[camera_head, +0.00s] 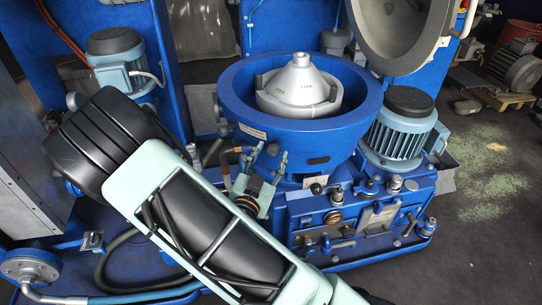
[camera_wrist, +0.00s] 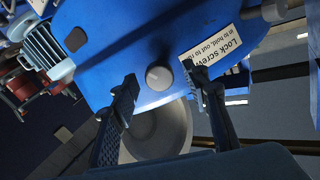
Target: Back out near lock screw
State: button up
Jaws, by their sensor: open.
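The near lock screw (camera_wrist: 158,77), a round grey knob, sticks out of a blue painted surface in the wrist view. A white label (camera_wrist: 212,48) reading "Lock screw" is beside it, partly covered by a finger. My gripper (camera_wrist: 160,73) is open, with one black finger on each side of the knob and a gap visible on both sides. Whether the fingertips reach the knob's depth is unclear.
The grey conical bowl (camera_head: 300,85) sits inside the housing. The hinged cover (camera_head: 400,35) stands open behind. A motor (camera_head: 402,125) is to the right, another motor (camera_head: 118,60) to the left. A valve block (camera_head: 340,215) lies below the housing. Open floor is at right.

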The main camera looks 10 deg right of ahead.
jog(key=shift+w+d, duration=0.2)
jog(key=shift+w, duration=0.1)
grip_shut()
